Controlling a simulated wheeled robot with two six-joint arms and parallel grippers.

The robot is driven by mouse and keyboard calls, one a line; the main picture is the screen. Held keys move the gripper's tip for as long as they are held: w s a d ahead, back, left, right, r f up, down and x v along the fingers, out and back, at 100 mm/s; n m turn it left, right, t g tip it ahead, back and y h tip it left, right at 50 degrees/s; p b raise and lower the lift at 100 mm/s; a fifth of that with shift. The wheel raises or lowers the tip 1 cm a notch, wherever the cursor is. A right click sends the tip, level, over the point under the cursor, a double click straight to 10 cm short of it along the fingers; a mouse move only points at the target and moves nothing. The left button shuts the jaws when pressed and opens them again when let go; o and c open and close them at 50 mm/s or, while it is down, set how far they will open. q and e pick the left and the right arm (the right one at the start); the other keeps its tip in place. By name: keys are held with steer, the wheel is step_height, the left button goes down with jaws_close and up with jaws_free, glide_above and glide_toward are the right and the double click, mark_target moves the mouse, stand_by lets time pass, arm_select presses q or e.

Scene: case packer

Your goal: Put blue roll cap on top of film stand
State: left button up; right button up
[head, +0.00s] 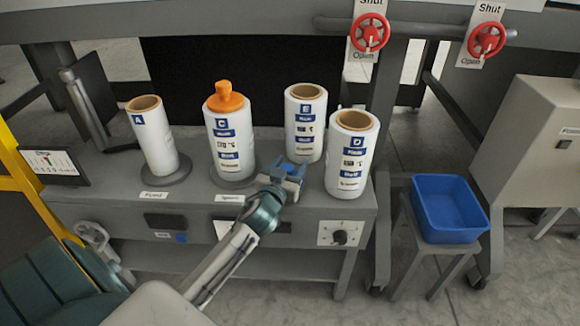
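My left gripper (292,171) is over the front of the grey bench, in front of roll E (305,125) and left of roll D (351,150). Small blue parts show at its fingertips. I cannot tell whether they are the fingers or a held piece, or how wide the jaws are. No blue roll cap can be clearly made out. White roll A (155,140) stands tilted on a dark round base (180,174) at the left, its brown core top bare. Roll C (232,150) stands on another round base and bears an orange cap (225,97). My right gripper is out of view.
The grey bench (90,200) has a knob panel (340,233) at its front. A blue bin (448,207) sits on a stool at the right. Two red handwheels (370,33) hang above. A small screen (52,163) is at the left.

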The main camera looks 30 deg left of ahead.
arm_select(q)
steer(key=shift+r, duration=0.2)
steer(key=v, duration=1.2)
steer(key=s+d+f+m+g+h, duration=0.1)
steer(key=s+d+f+g+h, duration=0.1)
steer(key=s+d+f, duration=0.4)
steer(key=s+d+f+m+g+h, duration=0.1)
steer(key=s+d+f+g+h, duration=0.2)
steer(key=s, duration=0.8)
steer(key=d+f+g+b, duration=0.1)
steer(key=d+f+g, duration=0.1)
steer(key=d+f, duration=0.1)
steer(key=shift+s+d+f+g+h, duration=0.25)
steer(key=shift+s+f+g+h, duration=0.05)
steer(key=shift+f, duration=0.5)
steer(key=shift+c, duration=0.2)
